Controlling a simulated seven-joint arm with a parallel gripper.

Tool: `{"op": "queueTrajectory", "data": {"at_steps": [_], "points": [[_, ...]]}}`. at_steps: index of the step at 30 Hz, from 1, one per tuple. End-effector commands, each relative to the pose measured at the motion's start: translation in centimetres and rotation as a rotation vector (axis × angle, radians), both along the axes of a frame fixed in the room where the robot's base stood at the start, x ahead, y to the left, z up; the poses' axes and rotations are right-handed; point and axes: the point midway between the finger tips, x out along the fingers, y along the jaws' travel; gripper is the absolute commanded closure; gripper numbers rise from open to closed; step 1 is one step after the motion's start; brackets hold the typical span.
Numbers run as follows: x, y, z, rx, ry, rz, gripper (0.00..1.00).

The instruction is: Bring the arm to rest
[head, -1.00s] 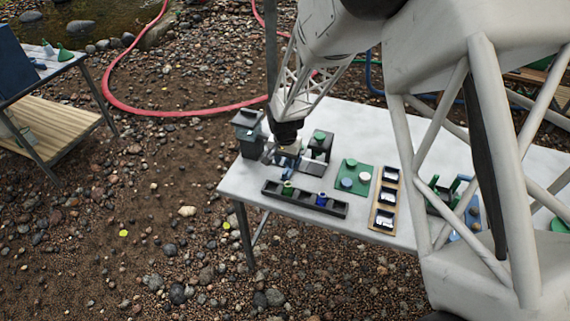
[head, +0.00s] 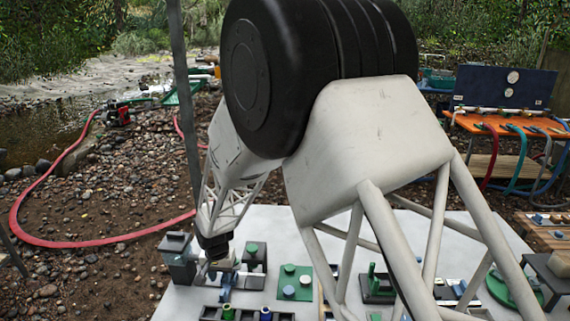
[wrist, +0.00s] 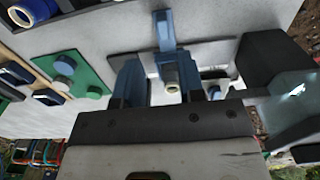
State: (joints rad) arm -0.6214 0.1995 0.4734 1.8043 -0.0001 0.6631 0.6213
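My gripper (head: 217,268) is over the left part of the white table (head: 275,222). In the wrist view its two blue fingers (wrist: 172,88) are spread apart.
A green plate with round pieces (head: 294,283) lies farther right. A dark rack (head: 210,313) is in front. A pole (head: 183,120) rises behind.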

Motion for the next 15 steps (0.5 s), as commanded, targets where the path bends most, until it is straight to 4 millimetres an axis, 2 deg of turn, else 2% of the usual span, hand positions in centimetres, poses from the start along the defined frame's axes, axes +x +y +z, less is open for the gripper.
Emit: {"op": "queueTrajectory", "data": {"at_steps": [5,8,15], "points": [[0.1,-2.1,2.3,0.006,-0.009,-0.004,0.64],[0.1,-4.0,4.3,0.011,-0.018,-0.004,0.64],[-0.7,-10.1,9.8,0.021,-0.040,-0.007,0.64]]}}
